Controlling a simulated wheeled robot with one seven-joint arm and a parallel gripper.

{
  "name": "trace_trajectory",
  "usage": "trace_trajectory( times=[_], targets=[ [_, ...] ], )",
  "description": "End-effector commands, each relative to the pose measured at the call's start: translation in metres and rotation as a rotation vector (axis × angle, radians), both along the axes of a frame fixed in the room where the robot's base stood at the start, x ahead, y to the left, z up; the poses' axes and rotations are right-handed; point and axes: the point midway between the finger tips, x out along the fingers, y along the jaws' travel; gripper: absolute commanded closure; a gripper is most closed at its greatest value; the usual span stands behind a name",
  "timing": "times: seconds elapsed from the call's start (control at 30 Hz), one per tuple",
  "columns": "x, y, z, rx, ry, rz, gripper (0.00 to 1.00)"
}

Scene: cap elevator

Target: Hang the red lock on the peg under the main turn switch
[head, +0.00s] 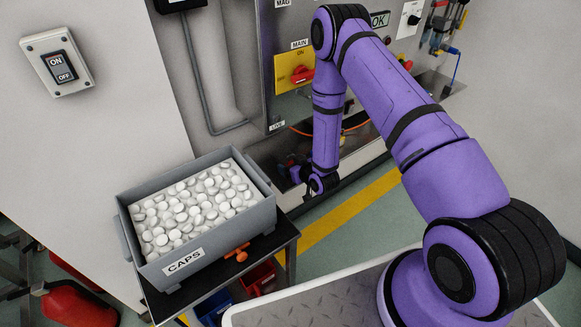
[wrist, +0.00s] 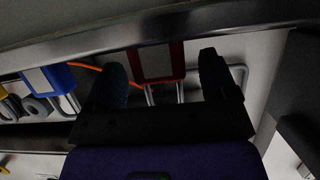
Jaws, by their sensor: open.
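The main turn switch (head: 300,75) is a red knob on a yellow plate labelled MAIN, on the wall panel in the head view. No peg under it can be made out clearly. In the wrist view, the red lock (wrist: 157,62) has a pale label and a metal shackle pointing toward my gripper (wrist: 161,70). My gripper's two dark fingers are apart, one on each side of the lock, with visible gaps. In the head view, my gripper is low in front of the panel and mostly hidden by my arm.
An orange cable (head: 355,127) runs nearby. A metal edge (wrist: 150,35) crosses the wrist view. A grey CAPS crate (head: 258,217) stands on a dark cart at left.

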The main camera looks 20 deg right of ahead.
Motion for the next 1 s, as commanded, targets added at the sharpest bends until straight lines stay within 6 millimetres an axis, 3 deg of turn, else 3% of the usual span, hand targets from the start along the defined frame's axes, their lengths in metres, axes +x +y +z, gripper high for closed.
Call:
trace_trajectory(
  times=[0.33,0.6,1.0],
  targets=[
    [0.0077,0.0028,-0.0036,0.0,0.001,0.001,0.21],
    [0.0075,0.0028,-0.0034,0.0,0.001,0.001,0.77],
    [0.0078,0.0027,0.0014,0.0,0.0,0.0,0.77]
  ],
)
